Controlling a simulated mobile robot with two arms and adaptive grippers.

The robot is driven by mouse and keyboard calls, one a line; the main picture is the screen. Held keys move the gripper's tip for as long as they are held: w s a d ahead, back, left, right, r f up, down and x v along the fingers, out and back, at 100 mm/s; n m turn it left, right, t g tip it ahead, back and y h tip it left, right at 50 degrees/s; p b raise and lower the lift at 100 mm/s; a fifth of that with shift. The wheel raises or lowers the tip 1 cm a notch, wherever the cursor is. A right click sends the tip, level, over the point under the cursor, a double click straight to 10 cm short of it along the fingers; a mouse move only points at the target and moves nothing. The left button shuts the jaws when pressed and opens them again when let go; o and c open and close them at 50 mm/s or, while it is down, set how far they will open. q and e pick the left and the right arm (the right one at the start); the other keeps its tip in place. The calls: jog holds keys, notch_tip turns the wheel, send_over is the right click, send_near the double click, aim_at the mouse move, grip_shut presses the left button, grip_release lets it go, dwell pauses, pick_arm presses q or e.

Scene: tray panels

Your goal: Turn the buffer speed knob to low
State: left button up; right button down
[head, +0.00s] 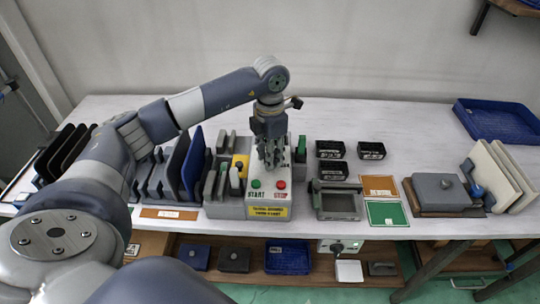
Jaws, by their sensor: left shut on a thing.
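A grey control box (226,210) stands near the table's front edge. Its sloped light panel carries a green START button (256,184), a red STOP button (281,185) and a yellow label (267,211). My left gripper (271,163) points down at the upper part of this panel, behind the two buttons. It is shut on a small part there, which appears to be the buffer speed knob. The fingers hide the knob, so its setting cannot be read. My right gripper is not in view.
Upright dark panels (192,163) stand in racks left of the box. Black bins (371,150), a grey-framed device (338,204) and a green card (387,213) lie to its right. A blue tray (503,122) is at the far right. The table behind the bins is clear.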

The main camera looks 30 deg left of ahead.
pick_arm(q)
jog(key=shift+n, duration=1.5)
jog(key=o, duration=1.1)
jog(key=shift+r, duration=0.15)
notch_tip(320, 180, up, 12)
jog(key=shift+f, duration=0.15)
